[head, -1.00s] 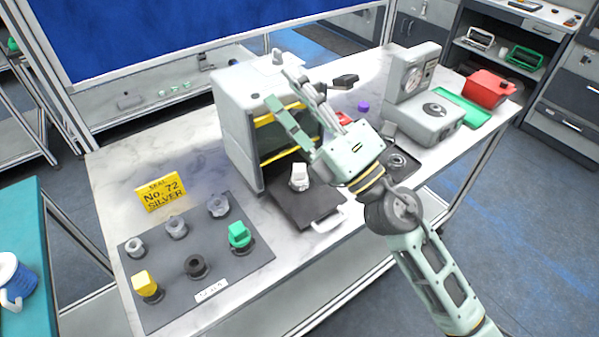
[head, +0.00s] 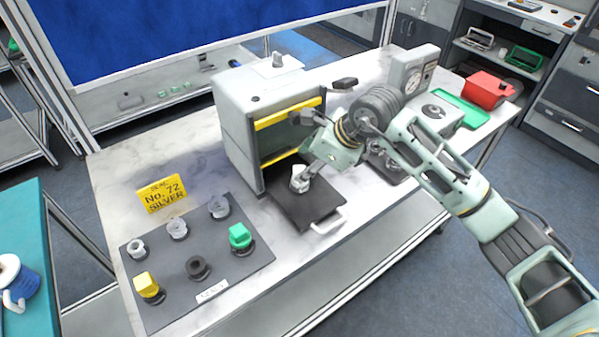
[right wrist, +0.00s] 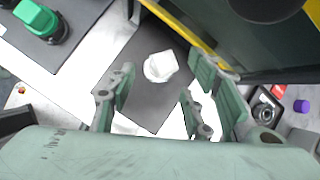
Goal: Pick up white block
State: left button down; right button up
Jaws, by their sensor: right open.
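The white block (head: 298,180) stands on the dark pull-out tray (head: 318,208) in front of the grey box-shaped machine (head: 232,130). My right gripper (head: 305,178) reaches in from the right, low over the tray and close beside the block. In the right wrist view my right gripper (right wrist: 160,80) is open, with green fingers on both sides. The white block (right wrist: 160,66) shows near their tips, roughly centred between them, on the dark tray (right wrist: 135,100). I cannot tell whether any finger touches it. My left gripper is not in view.
The machine's yellow-edged door opening (head: 285,120) is just behind the block. A dark mat (head: 170,262) with several knobs, including a green one (head: 239,236), lies left of the tray. A yellow sign (head: 161,194) stands behind the mat. A grey gauge device (head: 412,72) stands to the right.

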jog(key=p+x, duration=0.2)
jog(key=x, duration=0.2)
jog(key=shift+f, duration=0.25)
jog(key=shift+w+a+f, duration=0.15)
jog(key=shift+a+f, duration=0.05)
jog(key=shift+f, duration=0.15)
jog(key=c, duration=1.2)
